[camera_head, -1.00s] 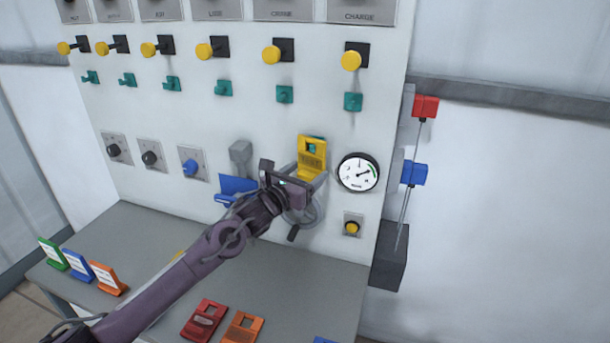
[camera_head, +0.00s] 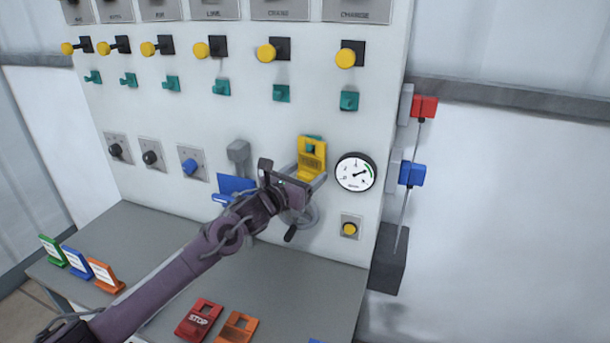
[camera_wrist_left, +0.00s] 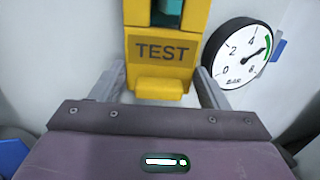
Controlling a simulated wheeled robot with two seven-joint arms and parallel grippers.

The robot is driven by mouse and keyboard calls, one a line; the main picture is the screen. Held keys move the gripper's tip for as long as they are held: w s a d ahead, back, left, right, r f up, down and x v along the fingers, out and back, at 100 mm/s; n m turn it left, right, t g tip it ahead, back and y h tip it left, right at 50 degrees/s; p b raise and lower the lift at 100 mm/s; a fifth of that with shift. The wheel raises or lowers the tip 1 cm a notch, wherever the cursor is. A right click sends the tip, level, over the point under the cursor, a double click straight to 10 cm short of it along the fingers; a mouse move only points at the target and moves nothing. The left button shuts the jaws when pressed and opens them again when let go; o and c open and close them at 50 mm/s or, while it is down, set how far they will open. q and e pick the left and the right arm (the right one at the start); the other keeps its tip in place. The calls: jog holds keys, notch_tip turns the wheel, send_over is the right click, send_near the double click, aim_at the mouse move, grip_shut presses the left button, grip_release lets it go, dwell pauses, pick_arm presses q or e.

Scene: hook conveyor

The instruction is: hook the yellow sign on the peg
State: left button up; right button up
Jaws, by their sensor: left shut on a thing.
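The yellow sign (camera_head: 313,166) stands upright against the white panel, left of the round gauge. In the left wrist view the sign (camera_wrist_left: 163,72) faces me and reads TEST. My left gripper (camera_head: 309,178) is shut on its lower part; in the wrist view its fingers (camera_wrist_left: 157,88) lie at both sides of the sign. A teal peg (camera_head: 311,149) shows in the sign's window, and teal also shows above its top edge. The wrist view shows teal (camera_wrist_left: 166,12) in the window too. I cannot tell how far the peg passes through. My right gripper is out of view.
The gauge (camera_head: 355,173) is close to the sign's right. A grey handwheel (camera_head: 306,216) is below the gripper. A blue sign (camera_head: 233,186) hangs to the left. Red (camera_head: 199,319) and orange (camera_head: 237,328) signs lie on the grey table (camera_head: 275,275).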

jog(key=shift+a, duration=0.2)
pick_arm(q)
jog(key=o, duration=1.1)
jog(key=shift+c, duration=0.2)
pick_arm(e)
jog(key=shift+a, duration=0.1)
